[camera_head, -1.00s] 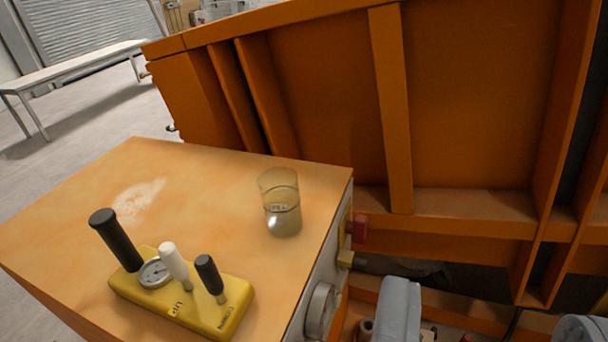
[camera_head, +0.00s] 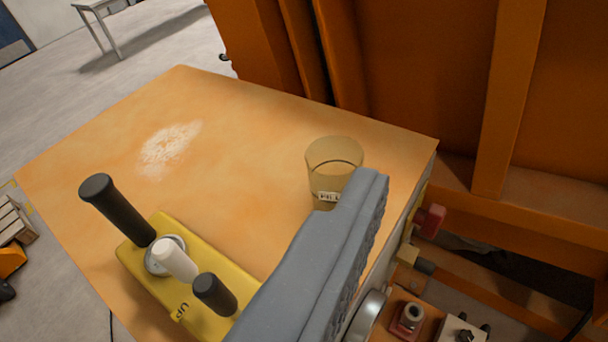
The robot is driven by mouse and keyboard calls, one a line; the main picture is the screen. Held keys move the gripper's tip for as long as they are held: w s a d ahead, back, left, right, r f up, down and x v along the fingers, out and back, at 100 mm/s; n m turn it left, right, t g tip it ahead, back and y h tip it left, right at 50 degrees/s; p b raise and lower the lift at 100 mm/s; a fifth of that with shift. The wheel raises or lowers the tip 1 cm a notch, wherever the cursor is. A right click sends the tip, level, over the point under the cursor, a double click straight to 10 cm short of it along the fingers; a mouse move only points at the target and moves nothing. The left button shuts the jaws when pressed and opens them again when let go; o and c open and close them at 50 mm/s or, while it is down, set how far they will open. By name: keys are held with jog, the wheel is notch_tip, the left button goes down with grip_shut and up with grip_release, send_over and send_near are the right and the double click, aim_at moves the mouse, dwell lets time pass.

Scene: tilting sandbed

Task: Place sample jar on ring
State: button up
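The sample jar (camera_head: 332,168), a clear yellowish glass with a small label, stands upright on the orange tabletop (camera_head: 240,130) near its right edge. One grey finger of my gripper (camera_head: 325,255) reaches up from the bottom of the view, its ridged inner face turned right. Its tip overlaps the jar's lower right part in the picture; I cannot tell whether they touch. Nothing lies against the ridged face, and the other finger is out of view. A whitish patch (camera_head: 170,147) marks the tabletop left of the jar. I see no clear ring.
An orange ribbed wall (camera_head: 420,80) rises behind and right. Red and brass fittings (camera_head: 430,220) stick out beyond the table's right side. The tabletop's middle is clear.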

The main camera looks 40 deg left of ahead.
jog(key=w+a+f+n+g+y+p, duration=0.1)
jog(key=w+a+f+p, duration=0.1)
jog(key=w+a+f, duration=0.3)
jog(key=w+a+f+n+y+p, duration=0.1)
jog(key=w+a+f+y+p, duration=0.15)
jog(key=a, duration=0.35)
send_near(332, 196)
jog(key=shift+h, duration=0.35)
jog(key=x, duration=0.4)
jog(key=shift+w+a+r, duration=0.1)
jog(key=shift+a, duration=0.15)
jog(key=shift+p+x, duration=0.7)
jog(key=shift+x, duration=3.1)
jog(key=c, duration=1.1)
jog(key=shift+c, duration=0.2)
